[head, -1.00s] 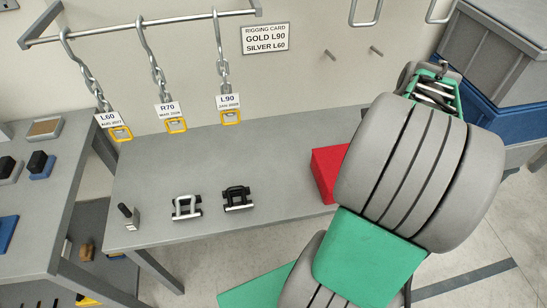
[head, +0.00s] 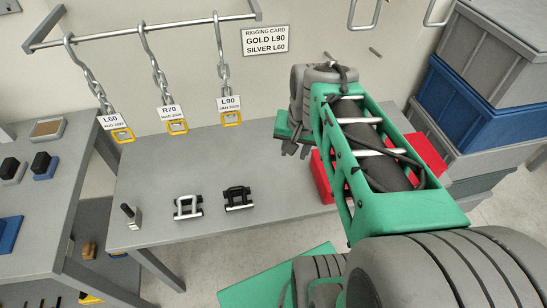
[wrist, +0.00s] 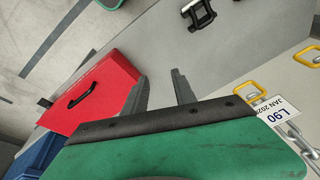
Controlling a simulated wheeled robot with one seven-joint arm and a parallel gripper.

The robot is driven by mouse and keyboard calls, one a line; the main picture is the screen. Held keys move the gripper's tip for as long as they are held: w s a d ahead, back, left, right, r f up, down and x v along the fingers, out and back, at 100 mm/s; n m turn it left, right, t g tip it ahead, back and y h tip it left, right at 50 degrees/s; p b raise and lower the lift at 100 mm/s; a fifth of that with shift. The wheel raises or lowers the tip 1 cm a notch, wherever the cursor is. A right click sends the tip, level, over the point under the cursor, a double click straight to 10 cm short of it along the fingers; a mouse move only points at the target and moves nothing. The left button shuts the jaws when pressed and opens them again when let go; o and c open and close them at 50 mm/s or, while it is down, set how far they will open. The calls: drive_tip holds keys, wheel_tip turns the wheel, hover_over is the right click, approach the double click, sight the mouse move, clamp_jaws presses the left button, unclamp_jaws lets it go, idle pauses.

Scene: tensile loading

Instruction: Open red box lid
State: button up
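The red box (head: 321,178) stands at the right end of the grey table, and my forearm hides its middle in the head view. In the wrist view the red box (wrist: 98,102) is left of my fingers, with a black handle (wrist: 80,93) on its red face. The lid looks shut, though part of the box is hidden there too. My gripper (wrist: 160,82) is open, with its two fingers apart and nothing between them. In the head view my gripper (head: 294,150) points down above the table, left of the box and apart from the handle.
A silver clamp (head: 187,206) and a black clamp (head: 238,198) lie on the table (head: 150,225). Chains with tags L60, R70 and L90 (head: 229,104) hang from a rail behind. Blue and grey bins (head: 465,100) are stacked at the right.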

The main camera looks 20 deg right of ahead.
drive_tip(key=s+a+n, duration=0.1)
drive_tip(key=a+n, duration=0.3)
drive_tip(key=a, duration=0.2)
drive_tip(key=shift+s+a+r, duration=0.2)
drive_tip(key=shift+r, duration=0.1)
